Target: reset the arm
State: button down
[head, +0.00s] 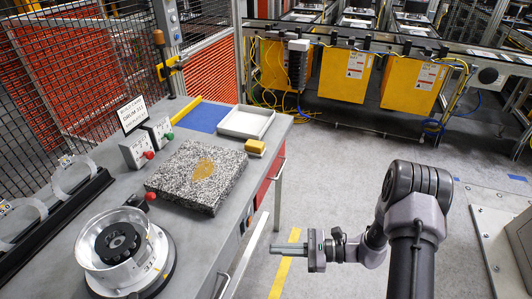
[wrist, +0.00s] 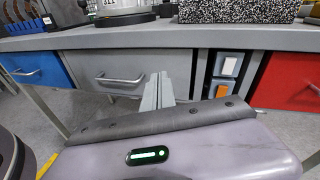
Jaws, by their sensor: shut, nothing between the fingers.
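My gripper (head: 274,250) is in the lower middle of the head view, out in front of the bench and over the grey floor. Its fingers point left toward the bench and are shut with nothing between them. In the wrist view the closed fingers (wrist: 157,92) stand upright in front of a grey drawer (wrist: 120,75). My arm reaches in from the right in the head view, bent at the elbow.
Yellow cabinets (head: 345,72) stand behind. The floor (head: 335,165) between is clear.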

jog(key=s+a+r+n+g+h, duration=0.1)
jog(key=s+r+n+g+h, duration=0.2)
jog(key=r, duration=0.5)
jog(key=s+a+r+n+g+h, duration=0.1)
jog(key=s+r+n+h, duration=0.35)
jog(key=r, duration=0.35)
jog(key=s+d+r+n+t+h, duration=0.6)
jog(key=s+r+t+h, duration=0.1)
jog(key=s+r, duration=0.3)
jog(key=shift+s+d+r, duration=0.15)
jog(key=shift+d+r, duration=0.2)
jog(key=shift+r, duration=0.5)
